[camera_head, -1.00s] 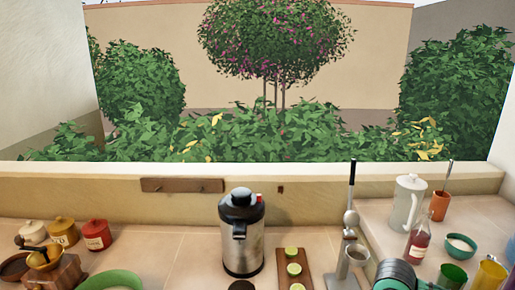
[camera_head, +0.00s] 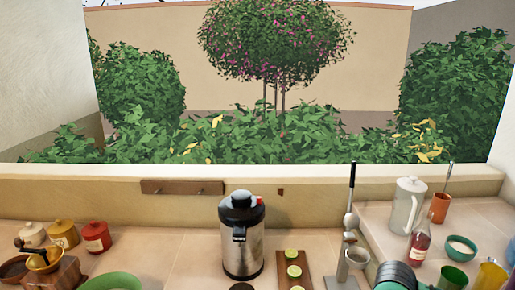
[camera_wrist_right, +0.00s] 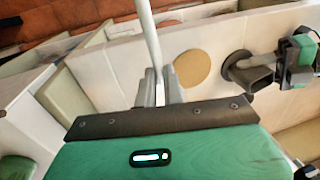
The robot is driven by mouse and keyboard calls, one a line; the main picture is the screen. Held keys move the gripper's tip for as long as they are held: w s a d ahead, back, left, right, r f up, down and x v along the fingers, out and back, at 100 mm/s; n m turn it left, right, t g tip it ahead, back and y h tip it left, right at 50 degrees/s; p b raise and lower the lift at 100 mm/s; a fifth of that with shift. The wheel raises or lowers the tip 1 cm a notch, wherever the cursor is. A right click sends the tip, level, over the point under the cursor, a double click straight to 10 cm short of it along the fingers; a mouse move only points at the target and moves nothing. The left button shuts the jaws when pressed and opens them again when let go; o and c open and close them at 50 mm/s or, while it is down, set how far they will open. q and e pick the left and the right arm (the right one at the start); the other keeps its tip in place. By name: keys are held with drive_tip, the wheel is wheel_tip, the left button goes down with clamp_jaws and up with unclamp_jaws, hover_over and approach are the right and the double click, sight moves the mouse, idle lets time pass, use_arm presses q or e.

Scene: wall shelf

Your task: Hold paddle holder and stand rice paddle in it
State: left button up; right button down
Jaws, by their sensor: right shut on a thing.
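In the right wrist view my right gripper (camera_wrist_right: 161,92) is shut on a pale, slim rod, which looks like the handle of the rice paddle (camera_wrist_right: 149,35). It runs up out of the top of the picture, so its far end is hidden. At the right of that view is a dark cup-like piece with an open mouth (camera_wrist_right: 250,74), perhaps the paddle holder. It is apart from the paddle. A green and grey part, which looks like my left gripper (camera_wrist_right: 290,55), is beside it. I cannot tell whether its jaws are closed on the dark piece.
A steel airpot (camera_head: 242,238) stands mid-counter. A board (camera_head: 281,268) with cut limes and a lever press (camera_head: 350,225) are to its right. A white jug (camera_head: 407,205) and red bottle (camera_head: 418,243) stand farther right. Several lidded jars (camera_head: 96,237) are at left. A tan disc (camera_wrist_right: 192,68) lies near the paddle.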

idle(0.3)
drive_tip(key=w+a+r+n+t+y, duration=0.1)
drive_tip(key=w+a+r+n+t, duration=0.1)
drive_tip(key=w+a+t, duration=0.75)
drive_tip(key=s+a+r+n+t+y, duration=0.25)
drive_tip(key=a+r+t+y, duration=0.3)
drive_tip(key=a+r, duration=0.6)
use_arm(q)
drive_tip(key=shift+f, duration=0.1)
use_arm(e)
wheel_tip(320, 180, down, 11)
drive_tip(key=shift+w+d+f+n+t, duration=0.2)
drive_tip(key=shift+w+d+n+t, duration=0.15)
drive_tip(key=shift+w+d+t, duration=0.1)
idle(0.3)
